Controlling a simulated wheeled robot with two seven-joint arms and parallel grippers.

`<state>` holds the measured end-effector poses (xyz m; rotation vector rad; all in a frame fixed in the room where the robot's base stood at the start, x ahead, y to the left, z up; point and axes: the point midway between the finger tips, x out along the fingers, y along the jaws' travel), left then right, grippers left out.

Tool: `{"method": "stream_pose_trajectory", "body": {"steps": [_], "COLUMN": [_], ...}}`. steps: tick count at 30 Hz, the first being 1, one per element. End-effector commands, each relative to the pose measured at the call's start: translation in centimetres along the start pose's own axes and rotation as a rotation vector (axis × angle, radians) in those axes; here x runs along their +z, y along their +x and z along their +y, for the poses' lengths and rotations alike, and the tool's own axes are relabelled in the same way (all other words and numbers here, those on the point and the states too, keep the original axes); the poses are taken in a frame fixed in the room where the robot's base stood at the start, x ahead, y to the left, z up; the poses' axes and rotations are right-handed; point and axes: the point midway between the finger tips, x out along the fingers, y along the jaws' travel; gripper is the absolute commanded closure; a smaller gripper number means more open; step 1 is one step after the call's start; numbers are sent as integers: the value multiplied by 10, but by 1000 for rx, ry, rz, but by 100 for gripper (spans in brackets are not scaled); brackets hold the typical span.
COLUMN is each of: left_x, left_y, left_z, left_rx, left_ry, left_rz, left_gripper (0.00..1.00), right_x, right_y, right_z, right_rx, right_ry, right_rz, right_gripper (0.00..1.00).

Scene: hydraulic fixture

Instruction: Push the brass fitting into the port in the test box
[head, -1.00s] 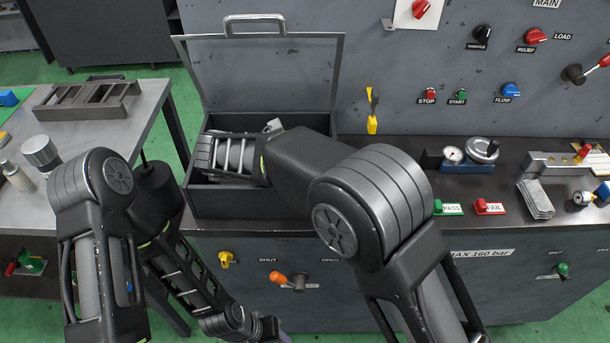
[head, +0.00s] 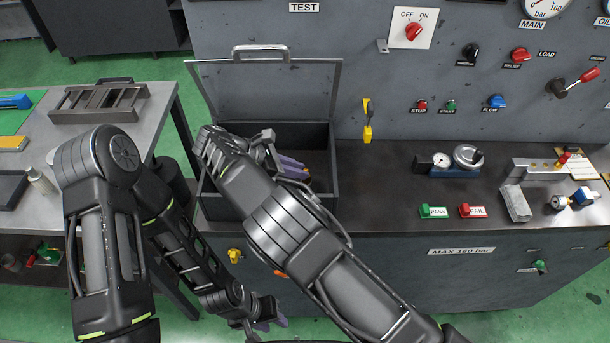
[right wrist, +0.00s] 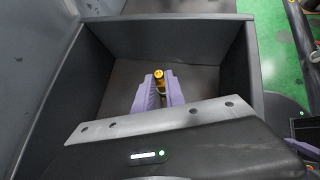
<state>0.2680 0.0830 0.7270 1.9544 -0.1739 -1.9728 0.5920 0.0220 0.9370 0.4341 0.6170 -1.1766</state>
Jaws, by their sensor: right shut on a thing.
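The test box (head: 222,207) stands on the bench with its lid (head: 265,92) raised; its dark inner walls also show in the right wrist view (right wrist: 232,72). My right gripper (head: 292,166) reaches over the box from the front. In the right wrist view its purple fingers (right wrist: 158,92) are shut on the brass fitting (right wrist: 159,76), whose end sticks out past the fingertips inside the box outline. The fitting cannot be made out in the head view. I cannot see the port. My left gripper (head: 270,322) hangs low before the bench front, its jaws too obscured to read.
A yellow tag or key (head: 367,120) hangs right of the lid. A gauge block (head: 452,165), PASS (head: 434,211) and FAIL (head: 472,211) switches stand on the bench right of the box. The bench between is clear. A side table (head: 115,130) stands left.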

Motion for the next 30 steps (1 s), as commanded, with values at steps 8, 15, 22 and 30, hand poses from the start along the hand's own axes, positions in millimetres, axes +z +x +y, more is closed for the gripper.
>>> {"method": "stream_pose_trajectory", "body": {"steps": [8,15,22,30], "left_x": [0,-1,-1,-1], "left_y": [0,0,0,0], "left_z": [0,0,0,0], "left_rx": [0,0,0,0], "left_ry": [0,0,1,1], "left_rz": [1,1,1,1], "left_gripper": [64,64,64,64], "right_x": [-2,-2,-1,-1], "right_y": [1,0,-1,-1], "right_z": [0,0,0,1], "right_rx": [-5,-2,0,1], "right_ry": [2,2,3,3], "right_rz": [4,4,5,5], "right_gripper": [84,64,60,78]}}
